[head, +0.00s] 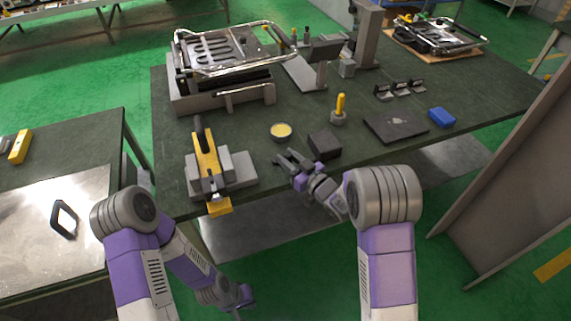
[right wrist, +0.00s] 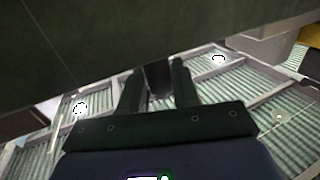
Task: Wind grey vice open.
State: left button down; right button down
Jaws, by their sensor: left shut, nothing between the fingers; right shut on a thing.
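In the right wrist view, the right gripper (right wrist: 157,85) is shut on a small dark piece (right wrist: 156,78); I cannot tell clearly whether this is the vice's handle. How far the jaws stand apart is not visible. My left gripper (head: 240,296) is low in front of the bench, shut and empty, far from the block.
A yellow-topped tin (head: 281,131), a yellow-handled tool (head: 340,107), a dark plate (head: 395,127) and a blue box (head: 442,117) lie around the block. A metal fixture (head: 220,75) is behind.

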jog(key=shift+w+d+n+g+y, duration=0.2)
jog(key=shift+n+g+y, duration=0.3)
jog(key=shift+g+y, duration=0.1)
jog(key=shift+w+d+n+g+y, duration=0.15)
jog(key=shift+w+n+g+y, duration=0.05)
jog(key=shift+n+g+y, duration=0.35)
jog(key=shift+w+n+g+y, duration=0.2)
jog(key=shift+n+g+y, duration=0.45)
jog(key=shift+g+y, duration=0.1)
jog(key=c, duration=1)
grip_release()
jog(key=shift+a, duration=0.1)
jog(key=shift+o, duration=0.2)
jog(key=p+v, duration=0.2)
jog(key=v, duration=0.5)
jog(key=shift+w+r, duration=0.1)
jog(key=shift+w, duration=0.05)
jog(key=shift+s+d, duration=0.25)
jog(key=shift+d, duration=0.1)
